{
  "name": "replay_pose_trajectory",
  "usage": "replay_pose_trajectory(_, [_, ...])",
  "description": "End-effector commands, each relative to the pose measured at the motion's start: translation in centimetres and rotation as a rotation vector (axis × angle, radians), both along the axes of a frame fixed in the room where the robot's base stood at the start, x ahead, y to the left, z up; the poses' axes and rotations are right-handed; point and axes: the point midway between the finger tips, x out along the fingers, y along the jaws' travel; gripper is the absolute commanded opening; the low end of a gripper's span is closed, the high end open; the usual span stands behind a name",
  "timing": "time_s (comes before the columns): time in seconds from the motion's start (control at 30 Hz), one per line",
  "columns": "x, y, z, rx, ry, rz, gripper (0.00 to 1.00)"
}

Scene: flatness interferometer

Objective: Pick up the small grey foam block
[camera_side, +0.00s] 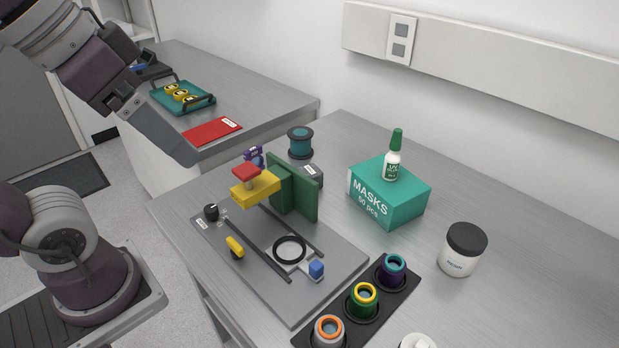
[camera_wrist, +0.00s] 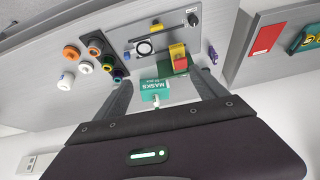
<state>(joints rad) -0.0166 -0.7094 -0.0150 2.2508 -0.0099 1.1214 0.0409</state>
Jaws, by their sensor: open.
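A small dark grey block (camera_side: 313,175) with a pale label on top stands on the bench in the side view, just behind the upright green plates. The plates hide part of it, and I cannot tell its material. I cannot make it out clearly in the wrist view. My gripper (camera_side: 188,158) is high at the upper left of the side view, well apart from the block. In the wrist view my gripper (camera_wrist: 165,80) shows two spread fingers with nothing held between them.
The grey instrument plate (camera_side: 215,240) carries green plates (camera_side: 293,190), a yellow-and-red piece (camera_side: 255,188) and a black ring (camera_side: 290,250). A teal spool (camera_side: 300,143) and purple item (camera_side: 253,157) stand near the block. A teal mask box (camera_side: 390,195) bears a bottle (camera_side: 392,163).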

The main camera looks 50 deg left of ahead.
Motion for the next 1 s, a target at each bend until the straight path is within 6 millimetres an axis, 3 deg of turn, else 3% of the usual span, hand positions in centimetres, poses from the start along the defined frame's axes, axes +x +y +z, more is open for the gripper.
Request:
replay_pose_trajectory(0.17, [5.8, -1.0, 1.0, 0.072, 0.167, -0.212, 0.81])
replay_pose_trajectory(0.3, [11.7, -1.3, 1.1, 0.039, 0.273, -0.463, 0.81])
replay_pose_trajectory(0.4, [16.8, -0.5, 0.6, -0.056, 0.296, -0.689, 0.81])
replay_pose_trajectory(0.53, [22.0, 1.7, 0.1, -0.205, 0.208, -0.945, 0.81])
replay_pose_trajectory(0.7, [26.1, 5.6, -0.3, -0.338, 0.005, -1.141, 0.81])
replay_pose_trajectory(1.0, [29.5, 13.7, -0.7, -0.431, -0.407, -1.289, 0.81])
